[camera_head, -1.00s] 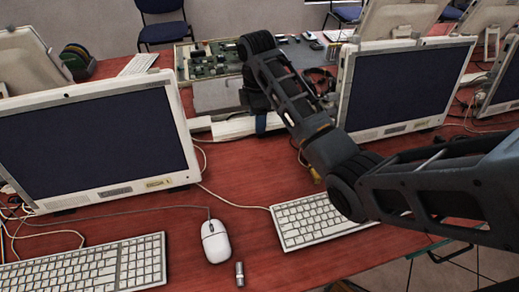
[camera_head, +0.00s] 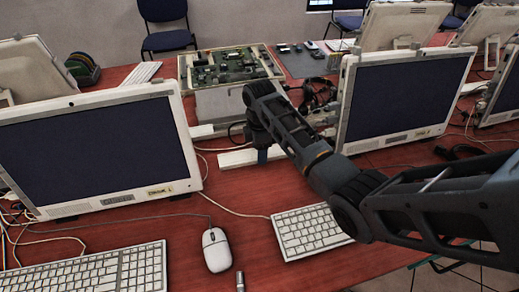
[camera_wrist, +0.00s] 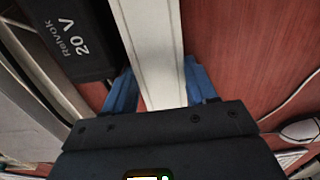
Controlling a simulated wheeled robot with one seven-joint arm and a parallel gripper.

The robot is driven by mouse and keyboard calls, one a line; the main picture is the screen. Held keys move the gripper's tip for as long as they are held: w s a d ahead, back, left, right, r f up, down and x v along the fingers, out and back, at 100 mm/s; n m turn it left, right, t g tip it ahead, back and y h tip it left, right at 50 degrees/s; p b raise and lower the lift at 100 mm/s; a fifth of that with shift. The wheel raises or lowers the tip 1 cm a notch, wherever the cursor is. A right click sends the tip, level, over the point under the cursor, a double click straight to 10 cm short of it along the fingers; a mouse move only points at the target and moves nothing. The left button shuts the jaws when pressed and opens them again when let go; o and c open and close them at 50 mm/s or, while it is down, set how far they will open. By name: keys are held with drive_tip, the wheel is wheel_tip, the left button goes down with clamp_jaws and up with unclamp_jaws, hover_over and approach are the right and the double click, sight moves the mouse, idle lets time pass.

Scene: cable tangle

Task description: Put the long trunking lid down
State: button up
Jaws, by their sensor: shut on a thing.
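The long trunking lid (camera_head: 236,159) is a white strip in front of the open grey case, between the two front monitors. My gripper (camera_head: 262,156) is at its right part, pointing down, with blue fingers. In the wrist view the lid (camera_wrist: 152,45) runs between the two blue fingers (camera_wrist: 162,88), which are shut on it. The lid looks low over the red table; I cannot tell whether it touches the table. Part of the lid is hidden behind my gripper and arm.
Another white strip (camera_head: 202,131) lies behind. Monitors (camera_head: 95,150) (camera_head: 400,95) stand either side. A mouse (camera_head: 216,250) and keyboard (camera_head: 308,232) are in front. Bare red table (camera_head: 245,185) lies between.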

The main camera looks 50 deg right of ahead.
drive_tip(key=shift+f, duration=0.1)
drive_tip(key=o, duration=1.1)
drive_tip(key=shift+c, duration=0.2)
wheel_tip(320, 180, up, 12)
